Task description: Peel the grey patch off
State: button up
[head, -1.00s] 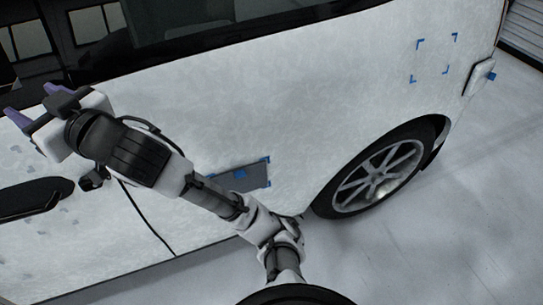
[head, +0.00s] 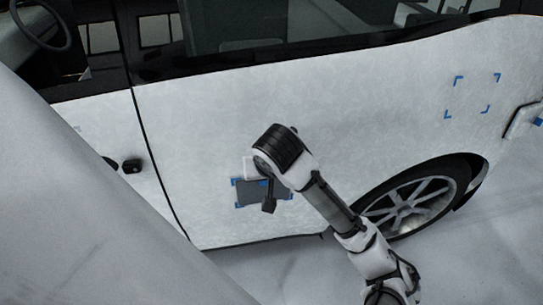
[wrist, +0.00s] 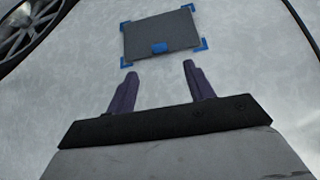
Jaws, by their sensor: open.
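The grey patch (head: 248,192) is a dark rectangle lying on the white side of the van, with blue marks at its corners. My arm partly covers it in the head view. The fingers are hidden in the head view.
An empty square of blue corner marks (head: 472,95) is on the panel above the rear wheel (head: 412,196). A blue piece (head: 538,122) shows at the far right. A large pale surface (head: 90,200) fills the lower left. The panel around the patch is clear.

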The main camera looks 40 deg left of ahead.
aim_at(265, 183)
jog(key=x, duration=1)
jog(key=shift+w, duration=0.1)
grip_shut()
jog(key=shift+s+d, duration=0.45)
jog(key=shift+d, duration=0.15)
dwell(0.6)
jog(key=s+d+b, duration=0.1)
jog(key=s+d, duration=0.3)
jog(key=d, duration=0.1)
jog(key=shift+s+r+b, duration=0.2)
jog(key=shift+r+b, duration=0.05)
jog(key=shift+b, duration=0.1)
dwell(0.7)
jog(key=shift+w+d, duration=0.1)
dwell(0.4)
